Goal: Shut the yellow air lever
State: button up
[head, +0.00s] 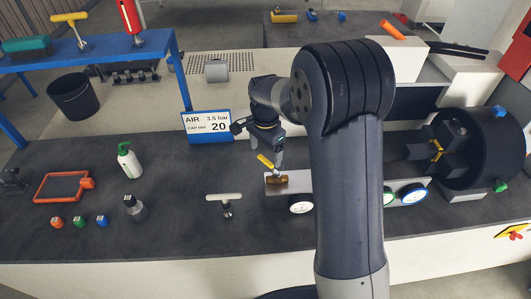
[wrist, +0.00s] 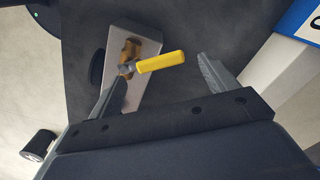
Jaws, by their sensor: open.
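The yellow air lever (head: 265,162) sits on a brass valve (head: 277,180) on a light block at the middle of the bench. In the wrist view the lever (wrist: 160,62) points right from the valve (wrist: 133,50), at an angle to the block's length. My gripper (head: 266,148) is over the lever in the head view. In the wrist view my gripper (wrist: 160,80) is open, one finger on each side, and the lever lies between them. The left fingertip is close to the valve end. I cannot tell whether it touches.
A white gauge (head: 301,204) is on the front of the block. A sign reading AIR 3.5 bar (head: 207,123) stands behind. A T-handle (head: 225,204) is to the left. A large black chuck (head: 470,147) is at the right.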

jog(key=shift+f, duration=1.25)
jog(key=shift+c, duration=0.5)
jog(key=c, duration=1.3)
jog(key=shift+w+d, duration=0.1)
jog(key=shift+w+d+m+b, duration=0.15)
jog(key=shift+d+m+b, duration=0.25)
jog(key=shift+m, duration=0.85)
jog(key=shift+w+d+m+b, duration=0.2)
jog(key=shift+d+m, duration=0.4)
jog(key=shift+m, duration=0.7)
jog(key=shift+w+d+m+b, duration=0.15)
jog(key=shift+d+m+b, duration=0.25)
jog(key=shift+m, duration=0.85)
jog(key=shift+d, duration=0.15)
jog(key=shift+r, duration=0.1)
